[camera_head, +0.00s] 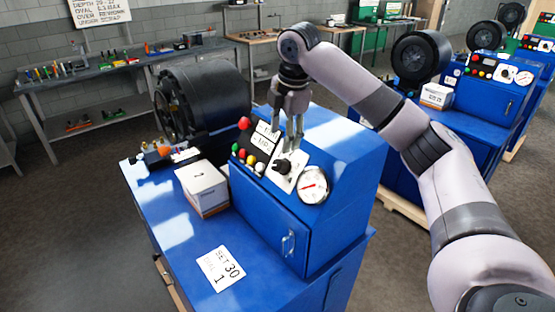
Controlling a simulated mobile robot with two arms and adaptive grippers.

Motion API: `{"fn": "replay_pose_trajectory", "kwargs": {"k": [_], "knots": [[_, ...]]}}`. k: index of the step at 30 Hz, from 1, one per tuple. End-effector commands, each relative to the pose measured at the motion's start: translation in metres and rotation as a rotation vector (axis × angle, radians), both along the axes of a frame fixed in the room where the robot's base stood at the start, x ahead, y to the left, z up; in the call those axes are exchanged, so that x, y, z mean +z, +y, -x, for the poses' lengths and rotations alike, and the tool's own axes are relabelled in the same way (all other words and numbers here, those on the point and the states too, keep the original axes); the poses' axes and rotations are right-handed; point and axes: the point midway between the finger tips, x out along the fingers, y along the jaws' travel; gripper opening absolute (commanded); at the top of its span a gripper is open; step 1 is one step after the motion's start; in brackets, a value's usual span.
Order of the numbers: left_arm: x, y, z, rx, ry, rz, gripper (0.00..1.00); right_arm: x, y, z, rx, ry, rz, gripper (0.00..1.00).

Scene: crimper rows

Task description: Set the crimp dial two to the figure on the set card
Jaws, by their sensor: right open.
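The set card (220,269) lies flat on the blue top of the machine. It reads "SET 30" with a smaller line below that ends in 1. A black dial knob (283,167) sits on a white plate (290,177) on the sloped panel. My right gripper (291,143) points down just above the knob, its fingers open. I cannot tell whether the fingers touch the knob. The figures around the dial are too small to read. My left gripper is not in view.
A round gauge (314,185) is right of the dial. Several coloured buttons (247,160) and a red knob (244,123) are to its left. A white box (202,188) stands on the machine top beside the panel. A large black drum (203,99) stands behind.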

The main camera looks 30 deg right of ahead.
Motion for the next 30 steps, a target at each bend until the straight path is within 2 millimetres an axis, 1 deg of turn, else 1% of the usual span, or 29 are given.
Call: {"fn": "replay_pose_trajectory", "kwargs": {"k": [1, 9, 15, 20, 27, 28, 30], "knots": [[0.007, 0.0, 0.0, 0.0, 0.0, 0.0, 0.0, -0.009, -0.001, -0.002, -0.001, 0.006, 0.001, 0.51], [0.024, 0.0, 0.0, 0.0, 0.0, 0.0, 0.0, -0.064, -0.001, -0.015, -0.001, 0.003, 0.001, 0.51], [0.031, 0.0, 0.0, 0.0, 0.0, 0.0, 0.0, -0.091, -0.001, -0.022, -0.001, 0.001, 0.0, 0.51], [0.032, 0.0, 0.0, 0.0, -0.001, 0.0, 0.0, -0.1, -0.001, -0.024, 0.0, -0.001, -0.001, 0.51], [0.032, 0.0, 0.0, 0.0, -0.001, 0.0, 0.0, -0.101, -0.001, -0.024, 0.0, -0.002, 0.0, 0.51], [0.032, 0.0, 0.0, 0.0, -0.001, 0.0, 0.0, -0.101, -0.001, -0.024, 0.0, -0.002, 0.0, 0.51], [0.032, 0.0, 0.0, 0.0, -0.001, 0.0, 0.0, -0.101, -0.001, -0.024, 0.0, -0.002, 0.0, 0.46]]}}
